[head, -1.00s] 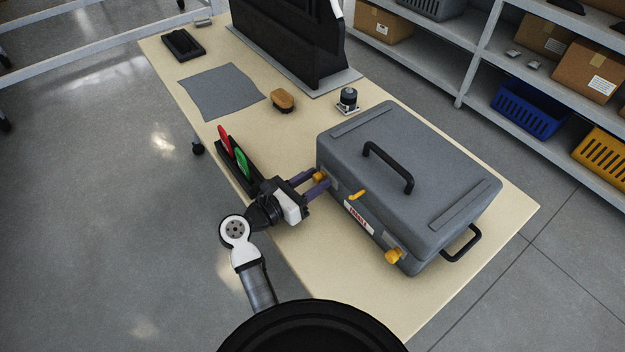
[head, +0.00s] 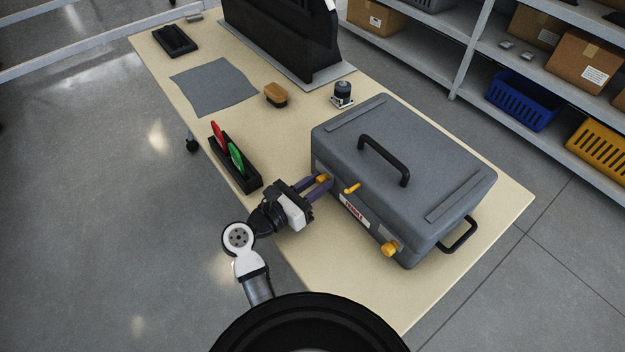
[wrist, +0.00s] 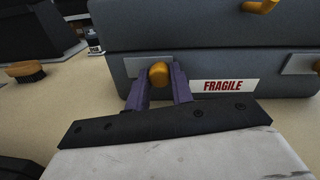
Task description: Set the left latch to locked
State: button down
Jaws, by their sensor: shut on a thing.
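The grey case (head: 415,165) stands shut on the table, with a black handle on its lid. Its left latch (head: 322,178) is a yellow knob on the front face, also seen in the wrist view (wrist: 159,75). My gripper (head: 320,184) is at this latch, its purple fingers closed on either side of the knob; it fills the lower wrist view (wrist: 160,90). The right latch (head: 390,249) is a yellow knob near the front right corner. A small yellow lever (head: 352,188) sits between them at the lid's edge. The fingers partly hide the left latch's plate.
A white FRAGILE label (head: 355,210) is on the case front. A black rack (head: 236,160) with red and green tags stands left of my gripper. A brush (head: 276,95), grey cloth (head: 213,87) and small black-topped device (head: 343,94) lie behind. The table's front right is clear.

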jog(key=shift+s+d, duration=0.1)
jog(key=shift+s, duration=0.05)
jog(key=c, duration=1.2)
grip_release()
jog(key=shift+s+a, duration=0.2)
jog(key=shift+a, duration=0.1)
jog(key=b+v, duration=0.3)
jog(key=v, duration=1)
